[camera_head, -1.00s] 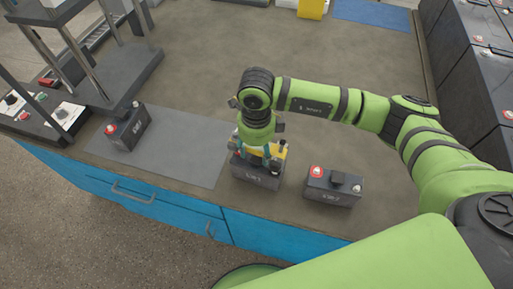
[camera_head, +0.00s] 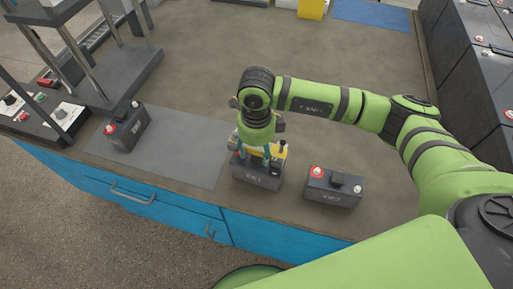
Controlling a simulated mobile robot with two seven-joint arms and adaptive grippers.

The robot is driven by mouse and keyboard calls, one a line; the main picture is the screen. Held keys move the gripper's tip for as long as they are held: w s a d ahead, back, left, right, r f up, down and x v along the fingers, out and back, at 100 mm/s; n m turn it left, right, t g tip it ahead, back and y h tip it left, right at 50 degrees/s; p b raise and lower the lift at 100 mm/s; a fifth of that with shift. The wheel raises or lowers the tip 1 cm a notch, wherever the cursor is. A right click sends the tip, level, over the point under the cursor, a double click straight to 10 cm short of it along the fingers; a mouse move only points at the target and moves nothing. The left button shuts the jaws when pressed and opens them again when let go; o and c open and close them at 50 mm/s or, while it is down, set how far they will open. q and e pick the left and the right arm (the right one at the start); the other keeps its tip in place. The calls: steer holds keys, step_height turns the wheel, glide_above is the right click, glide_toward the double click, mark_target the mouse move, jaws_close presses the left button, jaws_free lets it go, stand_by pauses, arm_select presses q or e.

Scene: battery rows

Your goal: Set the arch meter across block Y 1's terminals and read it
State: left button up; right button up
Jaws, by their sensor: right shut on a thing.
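A dark grey battery block (camera_head: 257,178) stands on the bench near its front edge; its printed label is too small to read surely. My right gripper (camera_head: 256,158) points down over this block, shut on the yellow arch meter (camera_head: 279,152). The meter is at the block's top, mostly hidden behind the gripper. I cannot tell whether its feet touch the terminals, and no reading shows. A second block (camera_head: 332,188) with a red terminal stands just to the right. A third block (camera_head: 127,130) stands at the left. My left gripper is not in view.
A grey mat (camera_head: 185,145) lies on the bench, left of the middle block. A dark stand with metal posts (camera_head: 115,75) and a control panel (camera_head: 55,112) are at the left. Large dark batteries (camera_head: 470,70) line the right. The bench's back middle is clear.

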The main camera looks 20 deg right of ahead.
steer(key=shift+f+b, duration=1.1)
steer(key=shift+f, duration=0.05)
steer(key=o, duration=1.5)
step_height(320, 180, up, 12)
steer(key=shift+r, duration=0.1)
